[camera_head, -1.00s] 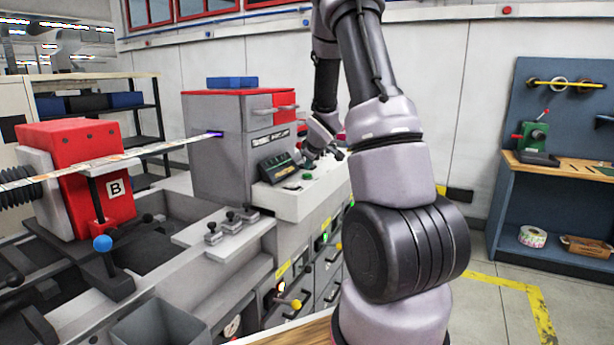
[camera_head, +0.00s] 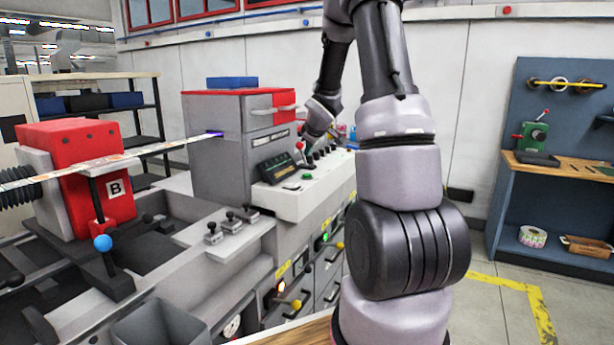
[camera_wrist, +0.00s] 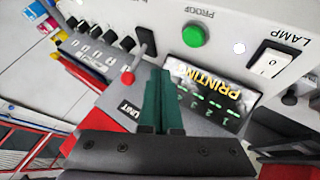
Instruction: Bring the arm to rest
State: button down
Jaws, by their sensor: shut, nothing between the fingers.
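My gripper (camera_wrist: 163,84) shows in the wrist view with its two green fingers together and nothing between them. It is above the control panel (camera_wrist: 216,52) of the machine; I cannot judge the exact gap. In the head view my arm rises at the right of centre, bends over at the top and comes down behind to the console (camera_head: 308,195). The fingertips are too small to make out there.
Near the fingers in the wrist view are a red-knobbed lever (camera_wrist: 128,76), a green PROOF button (camera_wrist: 194,35), a PRINTING display (camera_wrist: 214,88) and a LAMP switch (camera_wrist: 270,61). A workbench (camera_head: 560,168) stands at right, with open floor before it.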

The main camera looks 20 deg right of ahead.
dwell(0.4)
jog(key=s+a+r+m, duration=0.3)
jog(key=s+r, duration=0.4)
jog(key=r, duration=0.1)
jog(key=s+a+r+m+y, duration=0.1)
jog(key=s+a+r+m, duration=0.1)
jog(key=s+a, duration=0.3)
jog(key=s+a+r+m+g+y, duration=0.1)
jog(key=s+a+r+m, duration=0.2)
jog(key=s, duration=1.1)
jog(key=s+a+r+m+g+y, duration=0.1)
jog(key=s+a+r+m, duration=0.2)
jog(key=s+a, duration=0.4)
jog(key=s, duration=0.2)
jog(key=shift+s+a+y, duration=0.2)
jog(key=shift+s+y, duration=0.15)
jog(key=shift+y, duration=0.05)
